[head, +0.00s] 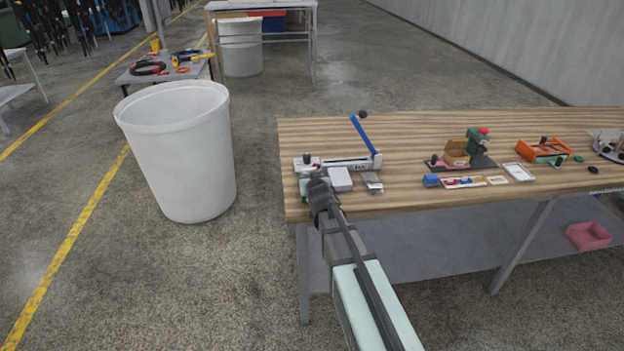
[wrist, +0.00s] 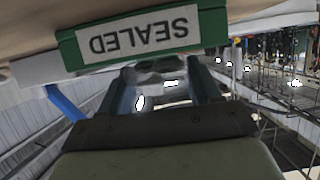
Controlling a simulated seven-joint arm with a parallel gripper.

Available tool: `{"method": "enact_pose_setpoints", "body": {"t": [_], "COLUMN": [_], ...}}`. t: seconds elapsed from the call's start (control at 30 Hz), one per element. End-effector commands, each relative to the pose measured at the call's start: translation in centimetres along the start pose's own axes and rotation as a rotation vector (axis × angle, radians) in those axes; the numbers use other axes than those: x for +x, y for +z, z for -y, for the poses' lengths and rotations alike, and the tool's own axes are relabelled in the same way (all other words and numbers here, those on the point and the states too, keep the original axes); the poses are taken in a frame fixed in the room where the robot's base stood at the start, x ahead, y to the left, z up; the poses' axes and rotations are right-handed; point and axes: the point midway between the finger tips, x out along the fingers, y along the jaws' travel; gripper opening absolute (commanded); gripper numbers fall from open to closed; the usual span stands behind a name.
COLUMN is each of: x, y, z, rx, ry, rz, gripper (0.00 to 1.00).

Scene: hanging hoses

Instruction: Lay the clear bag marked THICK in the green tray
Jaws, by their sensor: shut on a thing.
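My gripper (head: 320,198) is at the left front corner of the wooden bench, seen from behind in the head view. In the wrist view my gripper (wrist: 160,70) is shut on a greyish see-through thing (wrist: 158,80) that looks like a clear bag; no THICK mark can be read on it. The green tray (wrist: 213,28) shows close ahead of the fingers, with a white label reading SEALED, upside down in this view. In the head view my gripper and arm hide most of that spot. A small clear bag (head: 372,181) lies on the bench just right of my gripper; its marking is too small to read.
A bag sealer with a raised blue handle (head: 363,134) stands behind my gripper. A white box (head: 340,179) is close on its right. Farther right are a brown carton (head: 457,152) and an orange holder (head: 541,150). A large white bin (head: 182,155) stands left of the bench.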

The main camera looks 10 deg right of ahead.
Motion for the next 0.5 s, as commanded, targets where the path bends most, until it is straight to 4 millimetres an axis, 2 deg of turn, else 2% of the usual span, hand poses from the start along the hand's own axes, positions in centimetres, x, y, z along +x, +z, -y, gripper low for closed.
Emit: {"method": "enact_pose_setpoints", "body": {"t": [0.4,0.43,0.5], "x": [0.31,0.31,0.32], "y": [0.70,0.72,0.75], "z": [0.00,0.00,0.00], "rx": [-0.001,-0.001,0.000], "ry": [0.000,0.000,0.000], "rz": [0.000,0.000,0.001], "gripper": [0.29,0.66,0.72]}}
